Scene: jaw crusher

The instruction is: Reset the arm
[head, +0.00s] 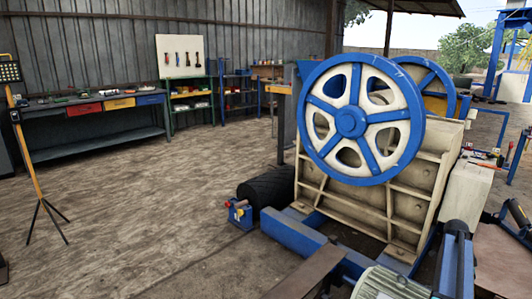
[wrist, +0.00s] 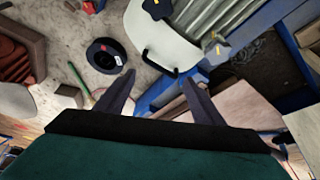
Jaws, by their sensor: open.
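My gripper (wrist: 157,88) shows in the wrist view as two dark fingers spread wide apart. Nothing is held between them. Below the fingers are a pale panel with a black handle (wrist: 160,62) and blue framework; I cannot tell how far away these are. In the head view, dark jointed parts stand at the lower right, but I cannot tell whether they belong to my arm. The jaw crusher (head: 375,205), cream with a large blue-and-white flywheel (head: 350,122), stands right of centre.
A black round object (wrist: 106,56) lies left of the fingers in the wrist view. In the head view, a workbench (head: 95,118) stands along the left wall, and a lamp tripod (head: 38,170) stands at left.

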